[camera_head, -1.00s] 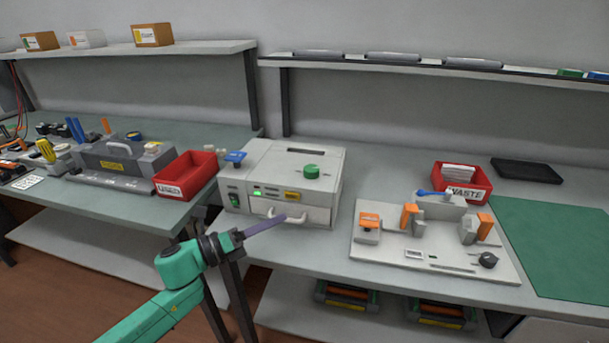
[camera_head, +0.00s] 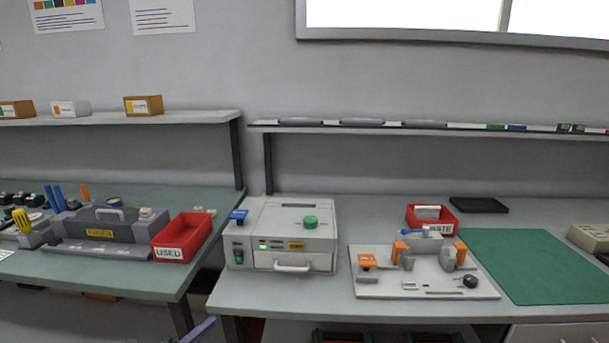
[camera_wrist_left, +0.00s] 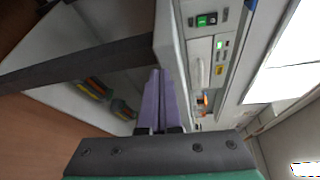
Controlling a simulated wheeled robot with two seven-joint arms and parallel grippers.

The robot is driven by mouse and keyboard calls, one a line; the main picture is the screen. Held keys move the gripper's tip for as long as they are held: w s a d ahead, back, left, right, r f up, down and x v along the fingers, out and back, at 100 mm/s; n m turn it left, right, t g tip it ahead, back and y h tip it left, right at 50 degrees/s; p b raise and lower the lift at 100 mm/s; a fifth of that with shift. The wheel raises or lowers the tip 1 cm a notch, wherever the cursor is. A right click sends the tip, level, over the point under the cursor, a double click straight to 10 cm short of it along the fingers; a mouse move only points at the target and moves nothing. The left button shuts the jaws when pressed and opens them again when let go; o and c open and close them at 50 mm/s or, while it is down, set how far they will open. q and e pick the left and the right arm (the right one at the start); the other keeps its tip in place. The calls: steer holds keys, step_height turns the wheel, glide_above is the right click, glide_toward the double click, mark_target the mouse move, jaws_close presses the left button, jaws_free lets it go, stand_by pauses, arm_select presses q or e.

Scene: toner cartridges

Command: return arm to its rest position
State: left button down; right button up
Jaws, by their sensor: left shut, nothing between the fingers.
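My left gripper (camera_head: 198,330) shows only as purple fingertips at the bottom edge of the head view, below the bench front. In the left wrist view its two purple fingers (camera_wrist_left: 158,100) lie together, shut and empty. They point toward the bench edge and the machine front, apart from both. The rest of the left arm is out of the head view. My right gripper is in neither view.
A grey machine (camera_head: 285,235) with a front handle stands near the bench edge. Left of it is a red USED bin (camera_head: 182,240); right are a fixture plate (camera_head: 425,290), a red WASTE bin (camera_head: 440,222) and a green mat (camera_head: 535,265). Shelves run behind.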

arm_select(q)
steer(key=s+a+f+n+g+y+p, duration=0.1)
steer(key=s+a+f+n+g+y, duration=0.15)
steer(key=s+f+n, duration=0.45)
steer(key=s+a+f+n+g+y, duration=0.1)
steer(key=s+a+f+n+y, duration=0.2)
steer(key=f, duration=0.8)
steer(key=s+a+f+n+g+y+p, duration=0.15)
steer(key=s+f+n, duration=0.35)
steer(key=f, duration=0.5)
steer(key=s+d+f+n+g, duration=0.1)
steer(key=s+f+n+g, duration=0.1)
steer(key=s, duration=0.7)
steer(key=s+d+f+n+g, duration=0.2)
steer(key=s+f, duration=0.4)
steer(key=s, duration=0.4)
steer(key=s+d+f+n+g, duration=0.2)
steer(key=s+f+n+g, duration=0.1)
steer(key=s, duration=0.7)
steer(key=shift+s+f+n+g+y, duration=0.25)
steer(key=shift+f+n+g+y, duration=0.15)
steer(key=shift+f+g, duration=0.35)
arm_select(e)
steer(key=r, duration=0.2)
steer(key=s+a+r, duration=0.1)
arm_select(q)
steer(key=shift+w+r, duration=0.1)
steer(key=shift+r, duration=0.05)
